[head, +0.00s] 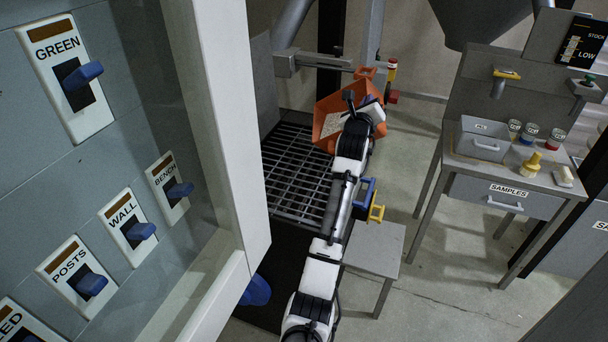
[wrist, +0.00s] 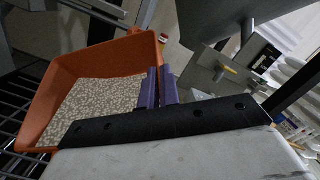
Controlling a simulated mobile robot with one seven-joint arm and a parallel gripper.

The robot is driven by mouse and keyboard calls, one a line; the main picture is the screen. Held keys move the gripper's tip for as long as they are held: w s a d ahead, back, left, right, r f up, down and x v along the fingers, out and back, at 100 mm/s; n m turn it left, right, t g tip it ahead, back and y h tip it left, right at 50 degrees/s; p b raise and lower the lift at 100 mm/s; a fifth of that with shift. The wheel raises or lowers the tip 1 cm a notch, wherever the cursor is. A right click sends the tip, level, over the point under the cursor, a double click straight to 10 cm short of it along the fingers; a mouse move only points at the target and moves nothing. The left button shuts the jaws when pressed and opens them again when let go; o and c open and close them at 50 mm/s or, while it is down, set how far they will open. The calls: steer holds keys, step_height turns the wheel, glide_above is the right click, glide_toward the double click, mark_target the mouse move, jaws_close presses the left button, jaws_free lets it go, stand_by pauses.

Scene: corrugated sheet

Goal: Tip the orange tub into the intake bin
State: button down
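The orange tub (head: 326,108) is in the upper middle of the head view, by the right edge of a dark grated opening (head: 296,186), which looks like the intake bin. Pale speckled granules lie in the tub. In the wrist view the tub (wrist: 95,66) fills the left side, with the granules spread over its floor. My gripper (head: 366,99) is at the tub's right side. In the wrist view its purple fingers (wrist: 161,76) are close together at the tub's right wall and appear shut on it. The exact contact is partly hidden.
A panel of blue switches (head: 140,231) with a pale frame stands close on the left. A grey stool (head: 376,248) stands right of my arm. A samples bench (head: 515,190) with jars stands at the right. Concrete floor between stool and bench is clear.

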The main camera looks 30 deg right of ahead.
steer(key=shift+w+a+r+n+b, duration=0.1)
steer(key=shift+a+n+b, duration=0.2)
steer(key=shift+a+b, duration=0.1)
steer(key=shift+w+a+r+n+t+h+b, duration=0.15)
steer(key=shift+a+n+t+b, duration=0.15)
steer(key=shift+a+b, duration=0.2)
steer(key=shift+a+r+n+t+h+b, duration=0.15)
steer(key=shift+a+n+t+b, duration=0.2)
steer(key=shift+b, duration=0.25)
steer(key=shift+w+a+f+n+t+h+b, duration=0.15)
steer(key=shift+a+n+t+b, duration=0.1)
steer(key=shift+a+n+b, duration=0.35)
steer(key=shift+w+a+n+t+h+b, duration=0.15)
steer(key=shift+a+n+t+b, duration=0.1)
steer(key=shift+a+b, duration=0.55)
